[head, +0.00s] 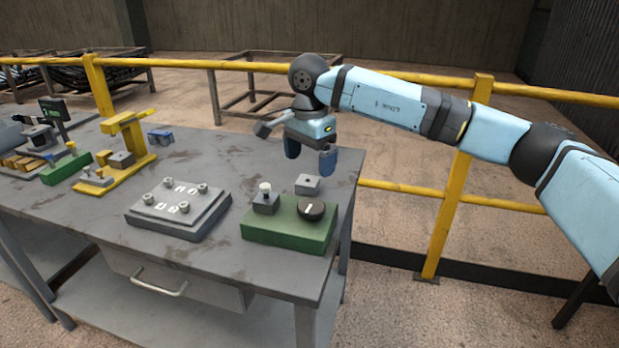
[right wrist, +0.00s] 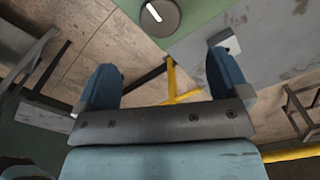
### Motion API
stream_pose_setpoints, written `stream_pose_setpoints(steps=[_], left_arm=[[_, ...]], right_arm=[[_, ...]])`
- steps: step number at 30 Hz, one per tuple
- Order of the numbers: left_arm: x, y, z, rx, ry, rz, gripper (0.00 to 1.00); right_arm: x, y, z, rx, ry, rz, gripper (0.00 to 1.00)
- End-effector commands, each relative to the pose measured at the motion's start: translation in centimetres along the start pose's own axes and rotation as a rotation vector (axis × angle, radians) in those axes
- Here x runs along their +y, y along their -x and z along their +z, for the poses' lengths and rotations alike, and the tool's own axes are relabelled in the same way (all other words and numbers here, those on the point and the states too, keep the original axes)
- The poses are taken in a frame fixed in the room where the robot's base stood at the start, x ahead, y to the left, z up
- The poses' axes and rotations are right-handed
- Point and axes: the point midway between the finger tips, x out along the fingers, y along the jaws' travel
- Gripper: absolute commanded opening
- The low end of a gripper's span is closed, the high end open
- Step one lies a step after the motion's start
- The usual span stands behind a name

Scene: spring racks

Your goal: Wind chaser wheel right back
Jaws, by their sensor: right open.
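A round dark wheel with a white line on its top, which I take to be the chaser wheel (head: 311,209), sits on the right part of a green base (head: 285,236) near the workbench's front right corner. In the right wrist view the wheel (right wrist: 160,16) is at the top edge, partly cut off. My right gripper (head: 309,158) is open and empty, with blue fingers pointing down, above and behind the wheel and apart from it. In the right wrist view its two fingers (right wrist: 166,82) are spread wide with nothing between them. My left gripper is not in view.
On the green base also stand a grey block with a white knob (head: 265,201) and a small grey block (head: 307,184). A grey plate with several posts (head: 178,209) lies to the left, then a yellow press stand (head: 125,150). A yellow rail (head: 400,188) runs behind the workbench.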

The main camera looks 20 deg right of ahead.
Motion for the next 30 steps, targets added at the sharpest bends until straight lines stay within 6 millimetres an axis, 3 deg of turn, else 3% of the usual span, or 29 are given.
stream_pose_setpoints(steps=[6, 17, 22, 30], left_arm=[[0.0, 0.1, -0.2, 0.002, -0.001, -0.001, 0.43], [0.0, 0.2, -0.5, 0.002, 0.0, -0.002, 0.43], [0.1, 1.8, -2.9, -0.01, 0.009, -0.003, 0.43], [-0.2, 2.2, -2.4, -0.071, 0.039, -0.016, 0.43]], right_arm=[[0.0, 1.9, 0.0, 0.0, 0.0, 0.001, 0.94], [0.0, 2.2, 0.0, 0.0, -0.007, 0.001, 0.94], [0.0, 3.2, -0.3, -0.002, -0.159, 0.005, 0.94], [0.2, 2.5, -0.7, -0.001, -0.433, 0.003, 0.94]])
